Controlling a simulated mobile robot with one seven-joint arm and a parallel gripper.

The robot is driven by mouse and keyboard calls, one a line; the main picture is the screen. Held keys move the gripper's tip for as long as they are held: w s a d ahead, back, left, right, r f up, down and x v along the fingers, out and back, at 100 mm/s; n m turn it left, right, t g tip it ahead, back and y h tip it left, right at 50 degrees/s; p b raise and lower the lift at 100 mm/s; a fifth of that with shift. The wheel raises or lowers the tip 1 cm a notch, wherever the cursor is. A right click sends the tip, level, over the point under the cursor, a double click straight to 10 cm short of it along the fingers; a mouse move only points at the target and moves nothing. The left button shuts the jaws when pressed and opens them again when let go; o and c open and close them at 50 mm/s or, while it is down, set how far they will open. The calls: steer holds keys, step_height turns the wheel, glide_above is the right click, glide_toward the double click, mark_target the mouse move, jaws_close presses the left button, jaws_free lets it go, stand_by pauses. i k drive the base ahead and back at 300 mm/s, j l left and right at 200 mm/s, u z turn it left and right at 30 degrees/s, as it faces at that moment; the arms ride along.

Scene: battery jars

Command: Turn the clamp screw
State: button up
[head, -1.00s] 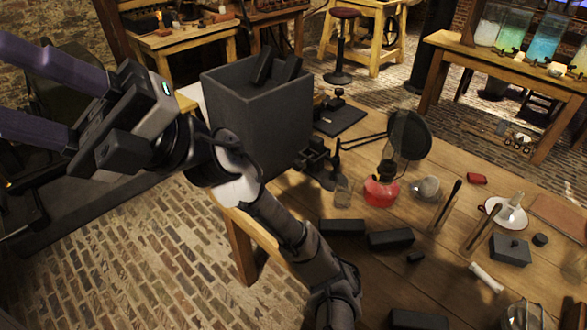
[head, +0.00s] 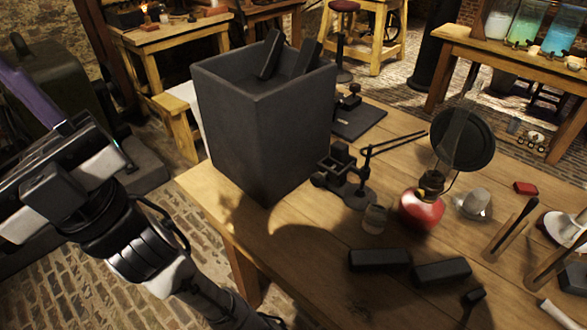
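A black clamp on a stand (head: 345,178) is on the wooden table, just right of the big dark box. Two thin rods (head: 398,142) stick out from it to the right. Its screw is too small and dark to make out clearly. My gripper (head: 58,168) is at the left edge, off the table and well away from the clamp. One purple finger (head: 28,98) shows, and the fingertips are out of frame. I cannot tell how far apart the fingers are, or whether anything is between them.
The tall dark box (head: 262,130) on the table stands between my gripper and the clamp. A red lamp (head: 421,210), a small glass (head: 375,219) and a round dark disc (head: 468,138) are close to the clamp. Black blocks (head: 380,260) lie in front.

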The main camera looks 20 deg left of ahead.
mark_target(317, 180)
steer(key=i+j+u, duration=0.1)
steer(key=i+j, duration=0.25)
steer(key=k+j+z, duration=0.2)
steer(key=j+z, duration=0.25)
steer(key=k+j+z, duration=0.2)
steer(key=z, duration=0.3)
